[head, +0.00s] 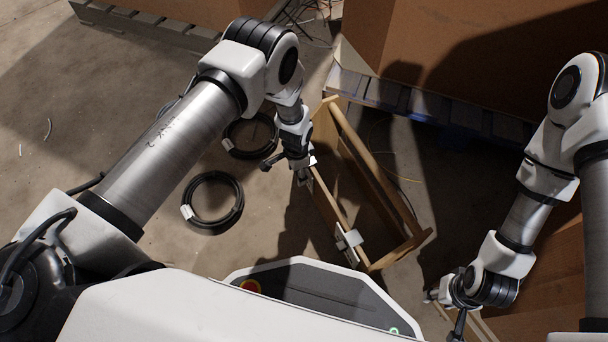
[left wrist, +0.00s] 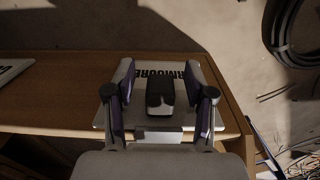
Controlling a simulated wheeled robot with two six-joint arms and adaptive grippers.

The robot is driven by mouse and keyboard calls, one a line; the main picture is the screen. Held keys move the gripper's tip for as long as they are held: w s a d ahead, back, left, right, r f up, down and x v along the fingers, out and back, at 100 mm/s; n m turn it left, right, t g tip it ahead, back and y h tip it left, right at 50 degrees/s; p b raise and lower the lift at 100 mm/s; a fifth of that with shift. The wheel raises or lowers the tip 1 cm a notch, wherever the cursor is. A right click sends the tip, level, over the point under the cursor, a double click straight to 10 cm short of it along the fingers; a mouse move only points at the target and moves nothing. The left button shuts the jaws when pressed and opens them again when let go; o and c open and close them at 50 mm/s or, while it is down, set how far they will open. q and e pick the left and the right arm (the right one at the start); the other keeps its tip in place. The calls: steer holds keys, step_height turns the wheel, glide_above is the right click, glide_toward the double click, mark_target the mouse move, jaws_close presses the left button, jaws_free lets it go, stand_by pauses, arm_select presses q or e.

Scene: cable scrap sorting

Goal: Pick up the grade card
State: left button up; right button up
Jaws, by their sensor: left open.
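A pale grade card (left wrist: 145,73) lettered in black, partly hidden so that "ARMOURE" shows, sits on the edge of a wooden carrier (left wrist: 60,95). A black block (left wrist: 160,95) stands up from the card. My left gripper (left wrist: 158,72) is open, with one finger on each side of the block and apart from it. In the head view my left gripper (head: 304,164) is at the far left end of the carrier's near side (head: 326,205). A second pale card (head: 349,238) is further along that side. My right gripper (head: 448,298) is low at the right; its fingers are unclear.
Two black cable coils (head: 213,203) (head: 250,136) lie on the concrete floor left of the carrier. The carrier has a long wooden handle bar (head: 375,172). Large brown boxes (head: 470,45) on a dark pallet (head: 420,100) stand behind. Open floor lies at the far left.

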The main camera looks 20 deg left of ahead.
arm_select(q)
steer(key=shift+r, duration=0.15)
jaws_close()
steer(key=shift+s+a+r+p, duration=0.1)
steer(key=shift+r+p, duration=0.25)
steer(key=shift+p, duration=0.3)
step_height(320, 180, up, 7)
steer(key=p, duration=0.4)
steer(key=shift+f+p, duration=0.1)
steer(key=shift+p, duration=0.3)
steer(key=s+a+p, duration=0.9)
steer(key=s+a, duration=0.3)
steer(key=s, duration=0.3)
steer(key=shift+s+f, duration=0.3)
